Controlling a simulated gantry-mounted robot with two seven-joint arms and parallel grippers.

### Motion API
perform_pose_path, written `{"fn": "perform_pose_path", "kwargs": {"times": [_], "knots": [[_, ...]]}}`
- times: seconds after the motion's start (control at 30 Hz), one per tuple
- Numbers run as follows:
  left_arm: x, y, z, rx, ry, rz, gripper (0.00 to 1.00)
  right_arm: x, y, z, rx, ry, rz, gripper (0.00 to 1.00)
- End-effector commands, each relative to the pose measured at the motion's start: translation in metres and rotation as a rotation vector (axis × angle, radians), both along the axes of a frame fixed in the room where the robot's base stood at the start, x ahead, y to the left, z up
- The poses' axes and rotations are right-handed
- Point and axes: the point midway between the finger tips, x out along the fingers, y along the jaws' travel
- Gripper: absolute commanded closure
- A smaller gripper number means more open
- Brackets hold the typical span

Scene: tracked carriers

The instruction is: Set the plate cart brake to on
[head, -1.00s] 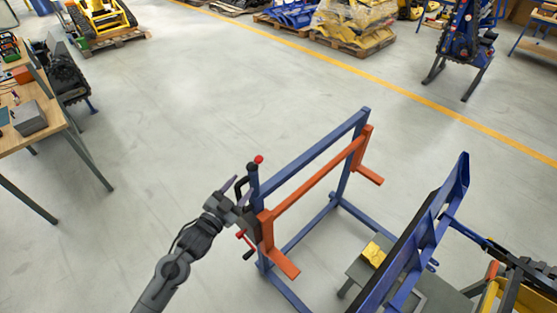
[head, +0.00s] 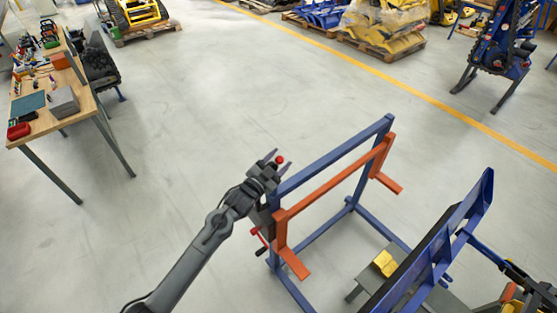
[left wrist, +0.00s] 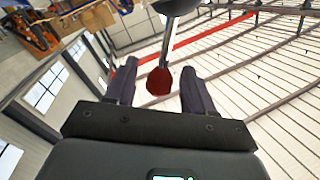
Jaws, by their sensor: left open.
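A blue frame (head: 335,152) with an orange bar stands on the floor in the head view. A lever with a red knob (head: 280,160) is at the top of its near left post; I cannot read its brake setting. My left gripper (head: 277,161) is open at the knob. In the left wrist view the red knob (left wrist: 159,82) lies between the two spread fingers, with gaps on both sides, and its grey rod runs up to a dark part. My gripper hides part of the lever. My right gripper is not in view.
A small crank with a red arm (head: 258,236) is lower on the same post. A tilted blue panel (head: 440,240) and a yellow block (head: 385,262) are to the right. A wooden workbench (head: 85,110) is at the left. Floor between is clear.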

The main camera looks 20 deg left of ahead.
Motion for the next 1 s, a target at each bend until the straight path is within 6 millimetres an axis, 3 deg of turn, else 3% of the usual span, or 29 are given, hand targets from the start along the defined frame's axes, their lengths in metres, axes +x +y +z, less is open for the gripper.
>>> {"fn": "perform_pose_path", "kwargs": {"times": [0.33, 0.67, 1.0], "knots": [[0.0023, -0.0010, 0.0000, 0.000, 0.000, 0.000, 0.47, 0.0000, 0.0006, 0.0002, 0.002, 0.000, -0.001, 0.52], [0.0021, -0.0009, -0.0001, 0.000, 0.000, 0.000, 0.97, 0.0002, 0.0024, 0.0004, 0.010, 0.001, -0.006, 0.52], [0.0035, -0.0040, 0.0003, -0.007, 0.004, -0.006, 1.00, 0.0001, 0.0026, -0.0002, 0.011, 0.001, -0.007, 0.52]]}}
